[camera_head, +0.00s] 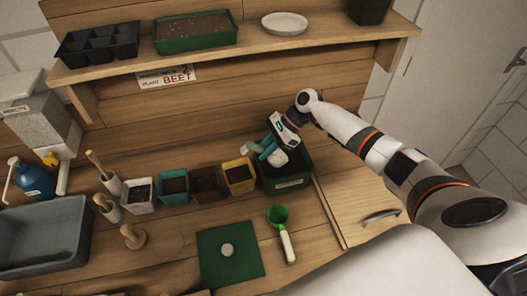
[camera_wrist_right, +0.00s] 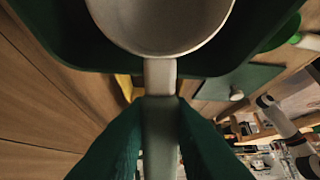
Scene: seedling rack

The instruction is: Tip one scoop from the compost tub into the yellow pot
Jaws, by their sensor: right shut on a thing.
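My right gripper (camera_head: 268,150) is over the dark green compost tub (camera_head: 289,184), shut on the handle of a pale scoop (camera_head: 278,158). In the right wrist view the teal fingers grip the handle (camera_wrist_right: 160,125), and the round bowl (camera_wrist_right: 165,25) lies within the tub's dark green walls (camera_wrist_right: 50,35). The bowl's visible inside looks plain and pale; I cannot tell whether it holds compost. The yellow pot (camera_head: 239,188) stands upright just left of the tub, with dark soil in it. A yellow bit of it shows beside the handle in the wrist view (camera_wrist_right: 125,86). My left gripper is out of view.
Several soil-filled pots, including a white one (camera_head: 138,207), stand left of the yellow pot. A green scoop (camera_head: 285,245) with a white handle and a green mat (camera_head: 215,268) lie in front. A grey basin (camera_head: 75,250) is at left. A shelf (camera_head: 300,45) runs above.

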